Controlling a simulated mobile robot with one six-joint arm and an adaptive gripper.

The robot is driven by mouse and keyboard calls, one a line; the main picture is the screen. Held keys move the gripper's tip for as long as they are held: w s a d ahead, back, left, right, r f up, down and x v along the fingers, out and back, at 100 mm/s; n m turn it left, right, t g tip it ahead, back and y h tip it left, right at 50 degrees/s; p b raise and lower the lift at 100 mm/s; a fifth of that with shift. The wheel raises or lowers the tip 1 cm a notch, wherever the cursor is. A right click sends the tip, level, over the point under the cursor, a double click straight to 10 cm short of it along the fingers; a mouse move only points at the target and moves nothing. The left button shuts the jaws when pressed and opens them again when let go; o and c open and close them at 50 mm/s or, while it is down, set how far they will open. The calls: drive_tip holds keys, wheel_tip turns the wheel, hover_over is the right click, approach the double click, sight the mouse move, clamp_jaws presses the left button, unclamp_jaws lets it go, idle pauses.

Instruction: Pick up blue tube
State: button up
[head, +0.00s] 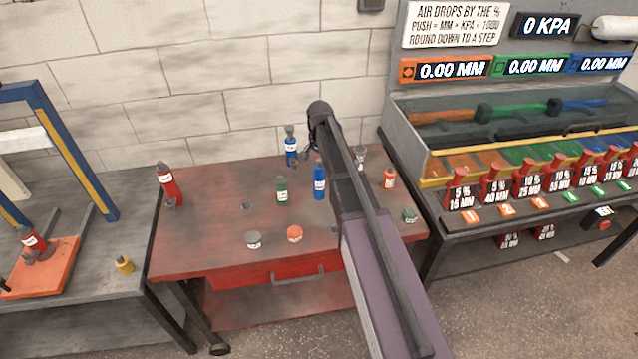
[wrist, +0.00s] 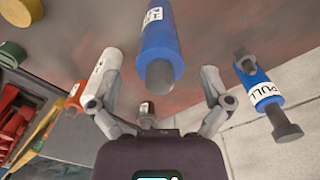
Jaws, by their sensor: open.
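A blue tube (head: 319,182) with a white label and a dark end stands upright on the red table, left of my arm. In the wrist view this blue tube (wrist: 157,40) is at the top centre, between the lines of my fingers. A second blue tube (head: 291,151), with a dark knob on top, stands farther back. In the wrist view this second blue tube (wrist: 258,88) is on the right, outside my fingers, with its label reading PULL. My gripper (wrist: 160,66) is open, with nothing held between its fingers; in the head view the arm hides most of it.
On the red table (head: 215,235) stand a green bottle (head: 282,190), a red bottle (head: 168,184), an orange bottle (head: 388,178) and low jars, including a grey jar (head: 254,240) and an orange jar (head: 294,234). A wall is behind. The table's front left is clear.

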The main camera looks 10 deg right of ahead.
drive_tip(key=shift+f+b, duration=1.4)
drive_tip(key=shift+f, duration=0.25)
drive_tip(key=shift+s, duration=0.1)
clamp_jaws()
drive_tip(key=shift+r, duration=0.2)
wheel_tip(320, 180, up, 4)
drive_tip(key=p, duration=0.4)
drive_tip(key=shift+f, duration=0.25)
drive_tip(key=s+r+p, duration=0.1)
drive_tip(key=s, duration=1.5)
